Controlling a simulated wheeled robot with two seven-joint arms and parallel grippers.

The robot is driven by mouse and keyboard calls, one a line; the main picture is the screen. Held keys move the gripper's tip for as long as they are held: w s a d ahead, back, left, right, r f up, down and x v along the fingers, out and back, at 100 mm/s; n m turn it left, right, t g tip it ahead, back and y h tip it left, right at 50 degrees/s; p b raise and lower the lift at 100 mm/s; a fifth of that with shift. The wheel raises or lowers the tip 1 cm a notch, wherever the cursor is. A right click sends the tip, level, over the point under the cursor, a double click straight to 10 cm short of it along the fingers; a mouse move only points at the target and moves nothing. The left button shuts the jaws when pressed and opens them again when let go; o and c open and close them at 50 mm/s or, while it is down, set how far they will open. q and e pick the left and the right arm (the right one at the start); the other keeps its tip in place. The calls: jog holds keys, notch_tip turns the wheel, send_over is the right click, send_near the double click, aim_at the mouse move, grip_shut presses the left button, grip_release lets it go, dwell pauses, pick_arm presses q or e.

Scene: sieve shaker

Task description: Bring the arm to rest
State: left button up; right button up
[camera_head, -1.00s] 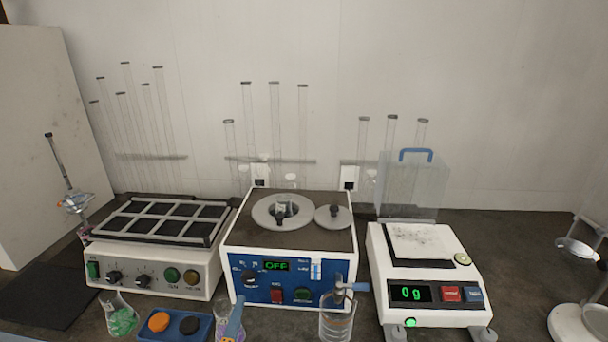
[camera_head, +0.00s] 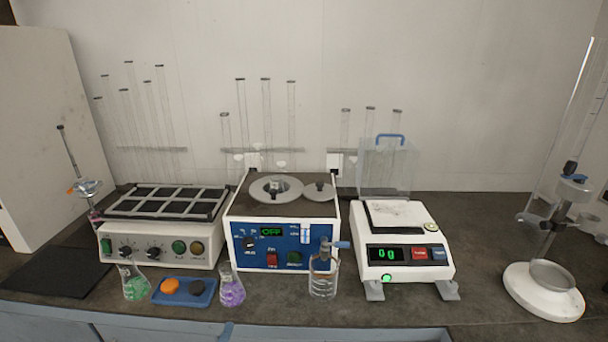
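Neither of my grippers and neither arm shows in the head view. The middle machine (camera_head: 285,262) has a blue front panel, and its green display (camera_head: 271,232) reads OFF. On its top, a grey ring (camera_head: 262,187) surrounds a dark round opening with a small piece in it. A smaller grey disc with a dark knob (camera_head: 319,190) lies to the right of the ring.
A white shaker with a gridded platform (camera_head: 168,202) stands left. A balance (camera_head: 402,262) reading 0 g stands right. In front are a green flask (camera_head: 134,285), blue tray (camera_head: 183,299), purple flask (camera_head: 232,292) and beaker (camera_head: 323,284). A white-based stand (camera_head: 543,303) is far right.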

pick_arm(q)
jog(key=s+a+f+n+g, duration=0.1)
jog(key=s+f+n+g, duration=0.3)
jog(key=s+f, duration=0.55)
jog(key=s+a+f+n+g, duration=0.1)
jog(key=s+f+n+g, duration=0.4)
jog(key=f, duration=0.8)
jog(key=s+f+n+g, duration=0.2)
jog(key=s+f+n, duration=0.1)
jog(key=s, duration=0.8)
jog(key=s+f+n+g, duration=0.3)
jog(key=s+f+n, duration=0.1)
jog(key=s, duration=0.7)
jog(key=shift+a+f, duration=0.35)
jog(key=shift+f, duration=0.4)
